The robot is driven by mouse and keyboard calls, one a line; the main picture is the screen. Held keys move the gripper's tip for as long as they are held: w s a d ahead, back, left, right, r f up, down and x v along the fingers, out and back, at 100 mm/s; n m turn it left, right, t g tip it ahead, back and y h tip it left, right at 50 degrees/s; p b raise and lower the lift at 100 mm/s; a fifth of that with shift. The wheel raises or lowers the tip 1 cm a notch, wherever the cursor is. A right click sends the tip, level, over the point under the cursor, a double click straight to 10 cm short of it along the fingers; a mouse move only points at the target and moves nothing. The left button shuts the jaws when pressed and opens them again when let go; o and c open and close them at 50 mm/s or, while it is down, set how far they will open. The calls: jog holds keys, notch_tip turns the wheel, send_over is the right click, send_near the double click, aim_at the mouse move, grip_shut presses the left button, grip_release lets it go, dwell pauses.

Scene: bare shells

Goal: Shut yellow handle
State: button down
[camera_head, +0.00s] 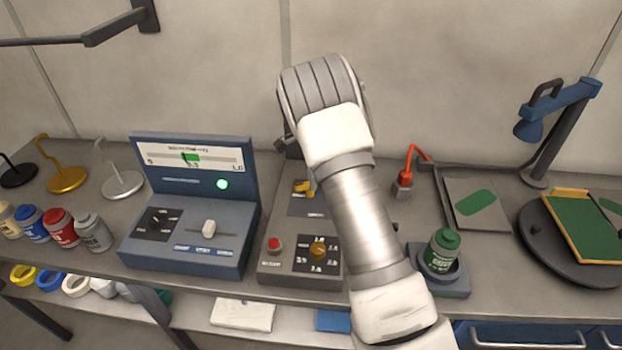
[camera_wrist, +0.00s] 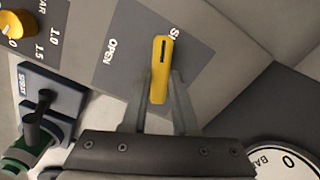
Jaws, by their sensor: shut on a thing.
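The yellow handle (camera_wrist: 162,68) sits on a grey panel (camera_wrist: 215,42) in the wrist view. Its slotted end lies beside the partly covered "SH…" lettering, and the "OPEN" lettering is to its left. My gripper (camera_wrist: 161,88) is shut on the yellow handle, with one finger on each side of its lower part. In the head view the yellow handle (camera_head: 303,188) shows only partly at the left edge of my arm, on the upper part of the control box. My gripper's fingers are hidden there behind my arm.
Below the handle, the control box has a red button (camera_head: 274,244) and an orange knob (camera_head: 318,250). A blue-grey console (camera_head: 185,250) stands to the left. A green bottle (camera_head: 441,252) stands in a holder to the right. A round gauge (camera_wrist: 288,160) shows in the wrist view.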

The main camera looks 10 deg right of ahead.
jog(key=m, duration=0.4)
jog(key=shift+m, duration=0.3)
dwell(0.4)
jog(key=c, duration=0.7)
grip_release()
notch_tip(320, 180, up, 18)
jog(key=shift+f, duration=0.2)
jog(key=shift+s, duration=0.1)
